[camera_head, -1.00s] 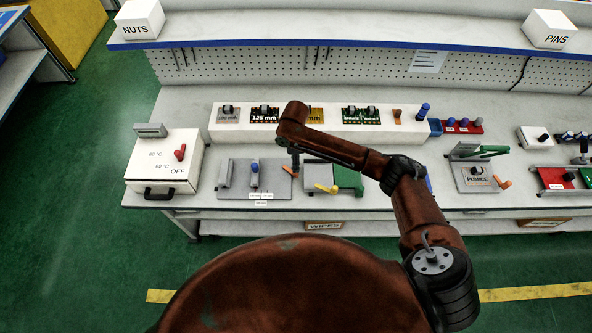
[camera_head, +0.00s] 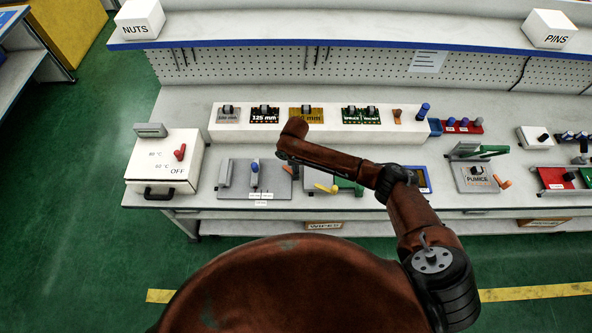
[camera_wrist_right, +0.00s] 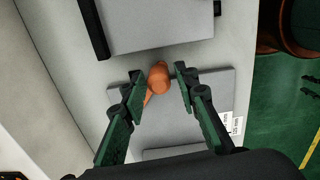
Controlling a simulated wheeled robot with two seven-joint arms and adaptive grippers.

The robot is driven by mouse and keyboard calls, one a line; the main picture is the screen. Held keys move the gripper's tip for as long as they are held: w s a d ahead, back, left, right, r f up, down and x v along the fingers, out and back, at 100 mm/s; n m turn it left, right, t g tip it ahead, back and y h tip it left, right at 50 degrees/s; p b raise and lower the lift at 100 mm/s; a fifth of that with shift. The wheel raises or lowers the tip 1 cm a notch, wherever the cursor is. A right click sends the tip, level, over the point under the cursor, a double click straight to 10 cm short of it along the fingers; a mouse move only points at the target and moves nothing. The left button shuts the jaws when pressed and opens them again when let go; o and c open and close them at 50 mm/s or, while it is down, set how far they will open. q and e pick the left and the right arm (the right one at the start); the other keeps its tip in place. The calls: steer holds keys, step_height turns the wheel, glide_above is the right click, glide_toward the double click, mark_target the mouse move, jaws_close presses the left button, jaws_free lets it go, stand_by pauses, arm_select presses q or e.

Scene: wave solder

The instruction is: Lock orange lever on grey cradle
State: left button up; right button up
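The grey cradle (camera_head: 235,192) is a flat plate on the bench with upright grey blocks and a blue-topped post (camera_head: 254,172). Its orange lever (camera_head: 287,169) is at the right end, partly hidden by my right arm. In the right wrist view, the lever's rounded orange knob (camera_wrist_right: 160,77) stands by the edge of the grey plate (camera_wrist_right: 215,95). My right gripper (camera_wrist_right: 158,82) is open, with one green-and-black finger on each side of the knob and a gap visible on each side. My left gripper is not in view.
Just right of the cradle stands a fixture with a yellow lever (camera_head: 327,188), partly under my right arm. A white heater box (camera_head: 165,160) is on the left. A long white block (camera_head: 330,127) with labelled plates stands behind. A pumice fixture (camera_head: 477,178) is farther right.

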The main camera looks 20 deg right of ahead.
jaws_close()
stand_by(0.4)
